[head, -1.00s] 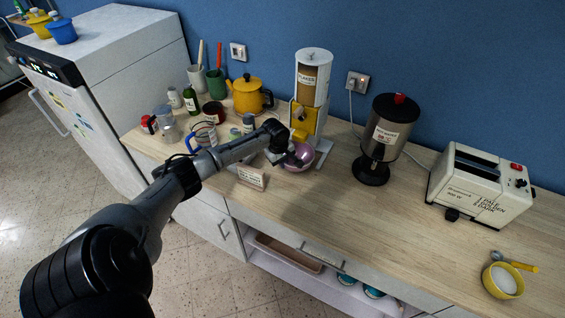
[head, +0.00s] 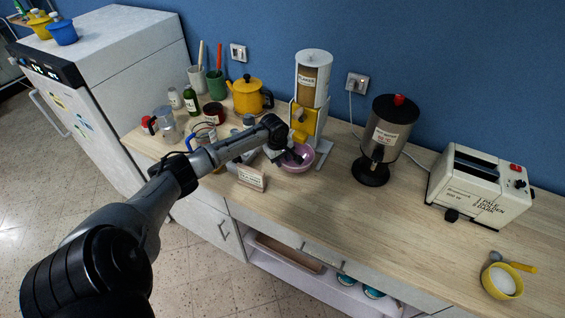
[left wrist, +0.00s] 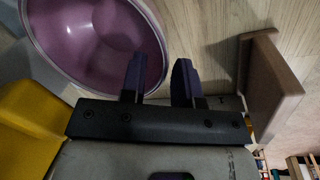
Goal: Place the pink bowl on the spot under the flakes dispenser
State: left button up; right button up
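The pink bowl (head: 298,164) stands upright at the foot of the flakes dispenser (head: 313,80), below its yellow part (head: 302,122). In the left wrist view the bowl (left wrist: 85,35) fills the upper left. My left gripper (head: 289,157) is at the bowl's near-left rim. In the left wrist view its fingers (left wrist: 160,82) are apart, one over the bowl's inside and one outside the rim, with a gap between them. The spot under the bowl is hidden. My right gripper is not in view.
A small sign (head: 251,178) stands just in front of the gripper. Left are a yellow teapot (head: 247,95), a green bottle (head: 190,100) and cups. Right are a dark dispenser (head: 386,135), a toaster (head: 482,185) and a yellow bowl (head: 502,281). The front middle counter is clear.

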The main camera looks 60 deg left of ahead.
pick_arm(q)
notch_tip(320, 180, up, 10)
jog(key=s, duration=0.1)
jog(key=shift+s+f+p, duration=0.25)
jog(key=shift+s+p, duration=0.1)
jog(key=shift+p, duration=0.05)
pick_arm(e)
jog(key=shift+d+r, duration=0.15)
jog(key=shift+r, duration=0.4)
